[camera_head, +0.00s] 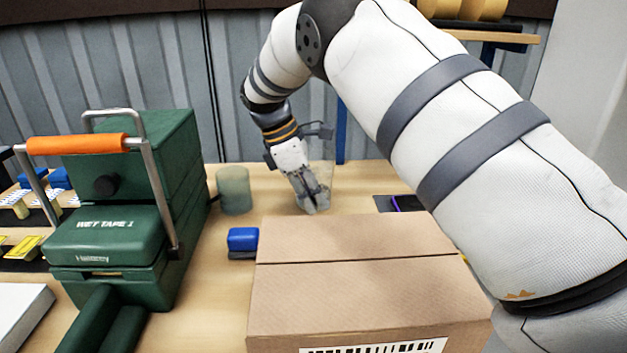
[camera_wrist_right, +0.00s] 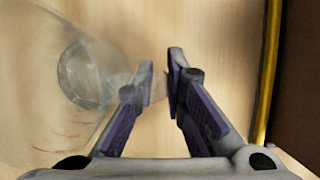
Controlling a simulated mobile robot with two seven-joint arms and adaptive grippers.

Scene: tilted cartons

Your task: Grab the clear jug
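The clear jug (camera_head: 325,160) stands on the wooden table beyond the carton, partly hidden by my right gripper. It also shows in the right wrist view (camera_wrist_right: 85,75), at left, as a see-through wall with a round base. My right gripper (camera_head: 313,203) points down beside the jug, at its near side. In the right wrist view its two fingertips (camera_wrist_right: 160,68) are close together with a narrow gap, just right of the jug. A faint grey bit shows between the fingers. I cannot tell whether it is part of the jug being gripped. My left gripper is out of view.
A brown carton (camera_head: 350,290) fills the near middle. A cloudy greenish cup (camera_head: 234,190) and a blue block (camera_head: 243,239) are left of the jug. A dark flat item (camera_head: 395,203) lies right.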

